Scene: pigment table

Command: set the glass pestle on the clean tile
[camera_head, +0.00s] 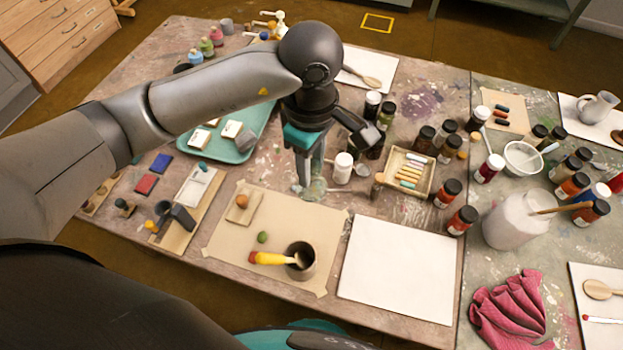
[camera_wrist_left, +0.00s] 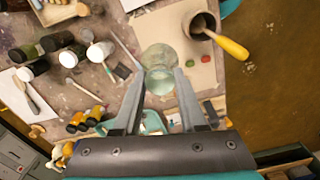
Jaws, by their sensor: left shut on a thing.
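The glass pestle (camera_head: 316,187) is clear, pale green glass, seen below my left gripper (camera_head: 305,180) in the head view. In the left wrist view the pestle (camera_wrist_left: 158,62) has a wide round end and sits between the two fingers of my left gripper (camera_wrist_left: 158,85), which is shut on it. Whether its lower end touches the table is unclear. The clean tile, a bare white square (camera_head: 397,268), lies at the table's front, to the right of and nearer than the pestle. My right gripper is not in view.
A tan sheet (camera_head: 222,243) left of the tile bears a dark metal cup (camera_head: 301,262) with a yellow-handled tool (camera_head: 268,258). A white-capped jar (camera_head: 342,168) stands close right of the pestle. A tray of pastels (camera_head: 388,178) and several dark-capped jars stand behind the tile.

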